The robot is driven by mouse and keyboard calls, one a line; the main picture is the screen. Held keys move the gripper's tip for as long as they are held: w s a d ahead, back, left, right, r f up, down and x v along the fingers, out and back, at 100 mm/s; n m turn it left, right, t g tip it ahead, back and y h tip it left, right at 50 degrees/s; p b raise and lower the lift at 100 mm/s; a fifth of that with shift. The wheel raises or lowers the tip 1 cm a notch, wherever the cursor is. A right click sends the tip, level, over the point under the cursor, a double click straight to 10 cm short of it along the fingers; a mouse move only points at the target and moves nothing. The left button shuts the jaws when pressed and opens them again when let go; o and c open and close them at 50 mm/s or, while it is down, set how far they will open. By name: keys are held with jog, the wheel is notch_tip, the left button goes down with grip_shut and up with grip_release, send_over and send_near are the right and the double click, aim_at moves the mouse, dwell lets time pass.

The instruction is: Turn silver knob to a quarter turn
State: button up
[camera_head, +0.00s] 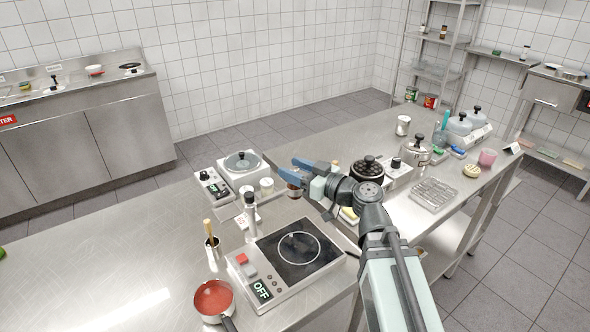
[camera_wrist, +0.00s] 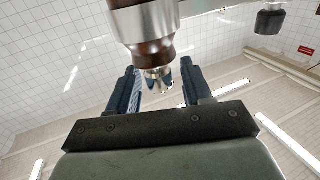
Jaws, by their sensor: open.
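A grinder-like mill with dark wood and a silver band (camera_wrist: 150,22) fills the top of the wrist view, which appears upside down. A small silver knob (camera_wrist: 158,74) sits at its end, beyond the wood cap. My gripper (camera_wrist: 160,70) is open, with a blue finger on each side of the knob and visible gaps. In the head view, my gripper (camera_head: 299,176) is at the brown and silver mill (camera_head: 294,189), above the steel table. The mill is partly hidden by my fingers there.
A cooktop (camera_head: 300,248) with an OFF display lies in front on the steel table.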

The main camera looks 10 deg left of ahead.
jog(key=shift+r, duration=0.1)
jog(key=shift+r, duration=4.9)
jog(key=shift+d, duration=0.1)
jog(key=w+d+f+m+t+h, duration=0.15)
jog(key=w+d+f, duration=0.25)
jog(key=d, duration=0.4)
jog(key=w+d+f+m+t+h, duration=0.1)
jog(key=w+d+f+m, duration=0.3)
jog(key=d, duration=0.3)
jog(key=n+g+y, duration=0.4)
jog(key=n+g, duration=0.5)
jog(key=n, duration=0.1)
send_near(296, 168)
jog(key=a, duration=0.7)
jog(key=a+f, duration=0.1)
jog(key=a, duration=0.2)
jog(key=shift+w+a, duration=0.2)
jog(key=shift+w, duration=0.2)
